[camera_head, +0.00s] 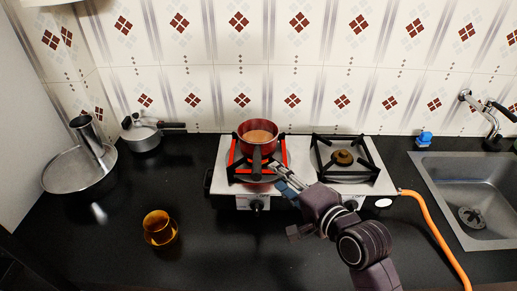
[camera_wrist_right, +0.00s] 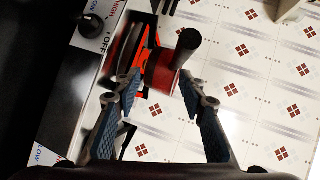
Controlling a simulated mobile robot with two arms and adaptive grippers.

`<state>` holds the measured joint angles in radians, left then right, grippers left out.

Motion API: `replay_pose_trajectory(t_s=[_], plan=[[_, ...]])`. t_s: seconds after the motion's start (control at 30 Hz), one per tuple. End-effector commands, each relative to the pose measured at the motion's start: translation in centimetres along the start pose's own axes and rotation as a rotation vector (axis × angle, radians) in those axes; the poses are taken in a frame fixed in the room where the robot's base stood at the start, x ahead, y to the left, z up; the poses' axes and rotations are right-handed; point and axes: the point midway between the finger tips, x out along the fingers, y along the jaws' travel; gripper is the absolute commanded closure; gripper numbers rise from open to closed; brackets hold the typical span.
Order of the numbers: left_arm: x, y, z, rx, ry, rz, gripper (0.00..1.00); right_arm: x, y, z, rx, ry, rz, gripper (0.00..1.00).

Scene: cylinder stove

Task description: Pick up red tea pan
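The red tea pan (camera_head: 258,142) stands on the left burner of the stove, with brownish liquid in it. Its dark handle (camera_head: 257,162) points toward the front. My right gripper (camera_head: 275,175) is just right of and in front of the handle. In the right wrist view, my right gripper (camera_wrist_right: 160,85) is open, with its blue-padded fingers wide apart. The red pan (camera_wrist_right: 161,70) and its dark handle (camera_wrist_right: 187,45) show beyond and between the fingertips. I see nothing between the finger pads. My left gripper is not in view.
The stove's (camera_head: 300,190) right burner (camera_head: 344,157) is empty. An orange hose (camera_head: 436,235) runs from the stove's right side near the sink (camera_head: 475,185). An amber cup (camera_head: 158,228), a steel pan (camera_head: 78,170) and a pressure cooker (camera_head: 143,137) stand to the left. The front counter is mostly clear.

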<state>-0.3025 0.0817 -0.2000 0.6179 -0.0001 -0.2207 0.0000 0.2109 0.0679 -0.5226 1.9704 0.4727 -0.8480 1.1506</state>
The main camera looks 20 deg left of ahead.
Motion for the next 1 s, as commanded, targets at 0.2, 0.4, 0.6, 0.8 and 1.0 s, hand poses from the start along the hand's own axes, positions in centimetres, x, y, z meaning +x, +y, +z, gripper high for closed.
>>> replay_pose_trajectory(t_s=[0.2,0.4,0.6,0.8,1.0], plan=[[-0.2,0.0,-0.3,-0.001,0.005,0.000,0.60,2.1,-2.8,0.2,0.075,-0.020,-0.060,0.62],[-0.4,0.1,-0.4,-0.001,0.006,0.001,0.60,3.7,-2.8,0.2,0.075,-0.018,-0.059,0.62],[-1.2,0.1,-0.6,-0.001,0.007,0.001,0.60,5.6,-3.2,0.5,0.074,-0.019,-0.058,0.62],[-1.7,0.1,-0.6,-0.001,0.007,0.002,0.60,8.0,-3.3,0.7,0.072,-0.017,-0.058,0.62],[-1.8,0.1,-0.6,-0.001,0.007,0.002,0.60,8.9,-3.1,0.8,0.072,-0.017,-0.058,0.62]])
